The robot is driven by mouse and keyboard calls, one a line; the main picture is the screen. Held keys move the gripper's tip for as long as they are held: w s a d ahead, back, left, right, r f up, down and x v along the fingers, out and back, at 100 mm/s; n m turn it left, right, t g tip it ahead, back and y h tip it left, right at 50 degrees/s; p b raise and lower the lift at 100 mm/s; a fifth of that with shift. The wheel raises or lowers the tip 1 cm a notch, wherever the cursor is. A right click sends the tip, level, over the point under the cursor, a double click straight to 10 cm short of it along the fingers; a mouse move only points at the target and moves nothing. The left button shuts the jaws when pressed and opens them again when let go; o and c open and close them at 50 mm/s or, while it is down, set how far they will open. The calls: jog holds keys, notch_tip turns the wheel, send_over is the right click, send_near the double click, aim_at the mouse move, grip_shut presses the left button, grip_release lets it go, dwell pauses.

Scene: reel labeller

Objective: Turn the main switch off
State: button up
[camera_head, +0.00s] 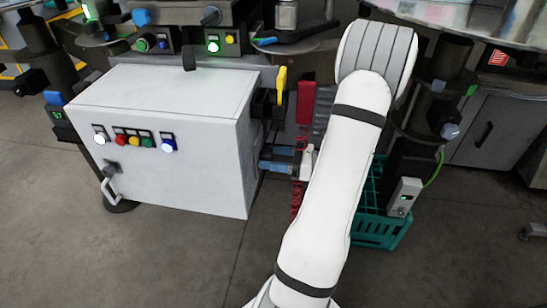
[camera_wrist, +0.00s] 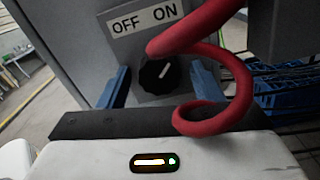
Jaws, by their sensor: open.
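The main switch is a black round knob (camera_wrist: 157,75) on a grey panel in the wrist view, below a white label (camera_wrist: 145,17) reading OFF and ON. Its white pointer mark tilts up and right, toward ON. My gripper (camera_wrist: 161,80) is open, with one blue finger on each side of the knob. I cannot tell whether the fingers touch it. A red coiled cable (camera_wrist: 215,50) hangs in front of the right finger and the knob's upper right. In the head view my gripper (camera_head: 277,160) is at the right side of the white cabinet (camera_head: 180,90); the knob is hidden there.
The cabinet's front carries several coloured buttons (camera_head: 134,140) and a handle (camera_head: 110,183). A yellow lever (camera_head: 281,83) stands above my gripper. A teal crate (camera_head: 380,232) sits on the floor behind my arm. The floor at front left is clear.

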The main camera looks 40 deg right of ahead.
jog(key=shift+c, duration=0.2)
jog(key=c, duration=0.9)
jog(key=shift+c, duration=0.2)
jog(key=shift+n, duration=0.3)
jog(key=shift+w+d+n+b, duration=0.1)
jog(key=shift+n+b, duration=2.4)
jog(key=shift+n, duration=1.8)
jog(key=shift+d+n+b, duration=0.1)
jog(key=shift+n+b, duration=2.35)
jog(key=shift+n, duration=1.85)
jog(key=shift+r, duration=0.15)
jog(key=o, duration=1)
